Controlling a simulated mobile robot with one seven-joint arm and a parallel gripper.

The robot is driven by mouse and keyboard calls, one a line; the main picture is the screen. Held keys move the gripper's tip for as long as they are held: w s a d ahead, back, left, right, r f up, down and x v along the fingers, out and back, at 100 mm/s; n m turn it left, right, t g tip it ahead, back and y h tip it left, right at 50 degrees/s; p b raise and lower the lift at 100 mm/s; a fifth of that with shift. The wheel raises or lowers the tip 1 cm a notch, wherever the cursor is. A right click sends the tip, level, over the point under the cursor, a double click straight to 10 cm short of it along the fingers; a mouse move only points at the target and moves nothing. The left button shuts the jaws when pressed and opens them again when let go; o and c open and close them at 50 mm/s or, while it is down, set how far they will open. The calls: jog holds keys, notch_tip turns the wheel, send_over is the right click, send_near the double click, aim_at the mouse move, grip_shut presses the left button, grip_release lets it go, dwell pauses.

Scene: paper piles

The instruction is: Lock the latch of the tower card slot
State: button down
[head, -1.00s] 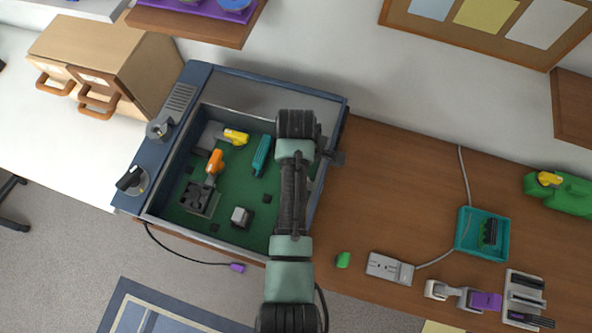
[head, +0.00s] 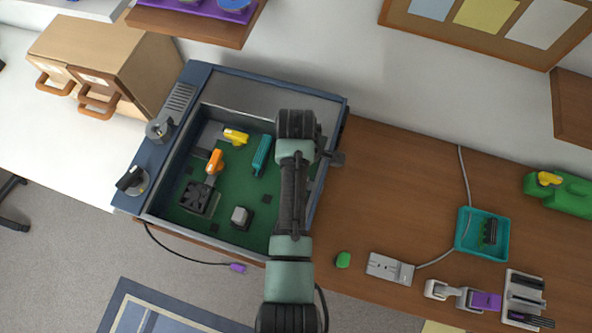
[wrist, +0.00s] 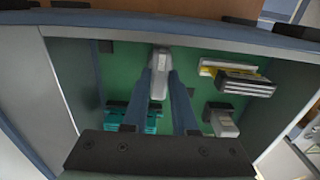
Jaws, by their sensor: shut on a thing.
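The tower (head: 178,104) is an open blue case with a green board (head: 222,217) inside, at the left of the desk in the head view. In the wrist view, my gripper (wrist: 160,82) has its two blue fingers closed around a light grey lever-like piece (wrist: 160,62) over the green board. This may be the slot's latch; I cannot tell for sure, nor whether it is locked. In the head view my arm covers the case's right side and hides the gripper and the held piece.
Inside the case are an orange part (head: 215,160), a yellow part (head: 236,137), a teal block (head: 261,155), a fan (head: 199,198) and a grey block (head: 240,216). The case walls enclose the gripper. A teal tray (head: 467,247) stands on the desk at right.

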jog(key=m+p, duration=0.2)
jog(key=m, duration=0.2)
jog(key=shift+r+m, duration=0.1)
jog(key=shift+m, duration=0.2)
jog(key=m+p, duration=0.1)
jog(key=m, duration=0.3)
jog(key=m+p, duration=0.1)
jog(key=m, duration=0.4)
jog(key=shift+m+p, duration=0.6)
jog(key=shift+m, duration=1.5)
jog(key=c, duration=0.7)
grip_release()
